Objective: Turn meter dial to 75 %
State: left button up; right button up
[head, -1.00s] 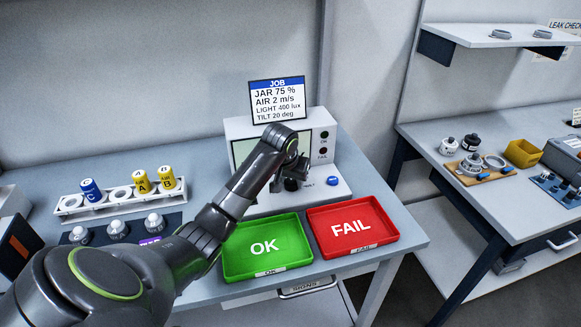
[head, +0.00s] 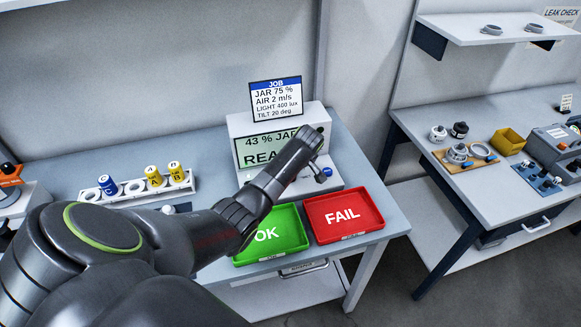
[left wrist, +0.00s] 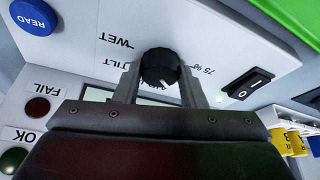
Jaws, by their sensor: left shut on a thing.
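The meter (head: 238,124) is a white console on the bench, with a screen (head: 250,158) showing "43 % JAR" and, partly hidden by my arm, "REA". The job card (head: 276,97) above it lists JAR 75 %. My left gripper (left wrist: 159,82) is shut on the black dial knob (left wrist: 158,66), one finger on each side. The knob's white pointer line aims toward the lower right in the left wrist view, below the "75 %" label (left wrist: 203,69). In the head view my left gripper (head: 308,176) is at the console front, largely hidden. My right gripper is not in view.
A blue READ button (left wrist: 34,17) and a black rocker switch (left wrist: 249,83) flank the dial. The green OK tray (head: 290,237) and red FAIL tray (head: 345,212) lie before the meter. A white rack (head: 131,197) with vials stands left. Another bench (head: 505,205) is at right.

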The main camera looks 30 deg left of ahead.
pick_arm(q)
jog(key=shift+w+r+n+g, duration=0.15)
jog(key=shift+n+g, duration=0.15)
jog(key=shift+n, duration=0.7)
jog(key=n+g, duration=0.1)
jog(key=n, duration=0.1)
jog(key=shift+n+y, duration=0.3)
jog(key=shift+w+a+n+g+b, duration=0.1)
jog(key=shift+n+g+b, duration=0.5)
jog(key=shift+n, duration=0.7)
jog(key=shift+w+n+g+b, duration=0.1)
jog(key=shift+n+g+b, duration=0.45)
jog(key=shift+n, duration=0.75)
jog(key=o, duration=1)
jog(key=shift+s, duration=0.1)
